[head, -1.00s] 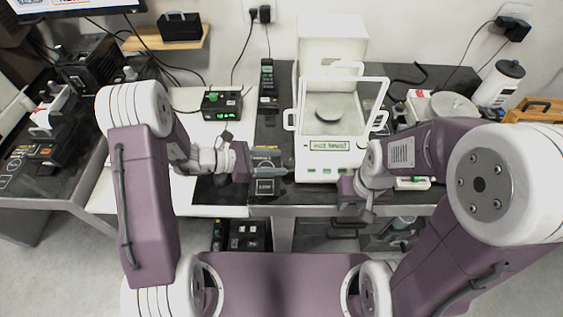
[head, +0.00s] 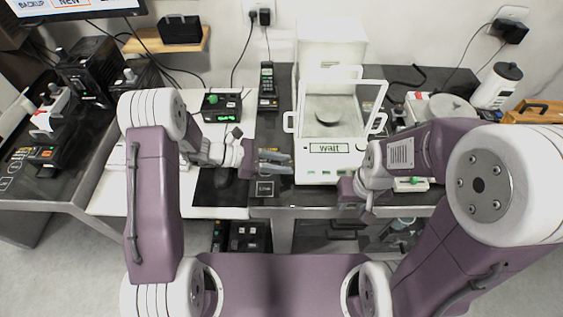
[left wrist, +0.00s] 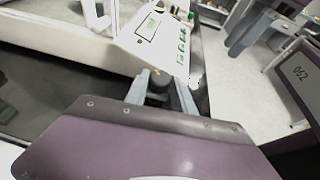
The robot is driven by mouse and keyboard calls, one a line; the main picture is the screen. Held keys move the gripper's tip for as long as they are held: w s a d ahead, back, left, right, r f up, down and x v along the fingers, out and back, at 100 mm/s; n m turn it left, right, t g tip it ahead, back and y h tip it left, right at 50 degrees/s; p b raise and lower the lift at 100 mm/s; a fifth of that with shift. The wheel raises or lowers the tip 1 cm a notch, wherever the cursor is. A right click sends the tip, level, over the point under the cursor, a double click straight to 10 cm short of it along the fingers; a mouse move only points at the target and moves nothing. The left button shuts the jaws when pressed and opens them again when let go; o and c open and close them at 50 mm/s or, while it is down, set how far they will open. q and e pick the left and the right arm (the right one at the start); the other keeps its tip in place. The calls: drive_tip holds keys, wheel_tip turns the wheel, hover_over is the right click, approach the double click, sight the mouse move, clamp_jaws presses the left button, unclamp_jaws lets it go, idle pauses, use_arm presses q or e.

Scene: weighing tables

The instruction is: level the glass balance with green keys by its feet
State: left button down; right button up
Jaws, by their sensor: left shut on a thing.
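The glass balance (head: 320,172) stands on the dark table, with green keys along its front. Its display (head: 328,148) reads "wait". My left gripper (head: 286,162) is at the front left of the balance. In the left wrist view its fingers (left wrist: 160,90) are shut on the knob, one on each side. My right gripper (head: 366,206) hangs near the balance's front right; its fingers are too unclear to judge.
A black handset (head: 267,84) and a black box with a green readout (head: 221,105) stand left of the balance. A round-topped device (head: 453,107) and a white bottle (head: 497,86) stand right. The table's front edge (head: 300,211) runs just before the balance.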

use_arm(q)
drive_tip(key=shift+w+m+g, duration=0.15)
drive_tip(key=shift+m+g, duration=0.35)
drive_tip(key=shift+g, duration=0.1)
drive_tip(key=c, duration=1.1)
unclamp_jaws()
drive_tip(key=shift+o, duration=0.2)
drive_tip(key=v, duration=0.9)
drive_tip(key=shift+a, duration=0.1)
drive_tip(key=shift+r, duration=0.1)
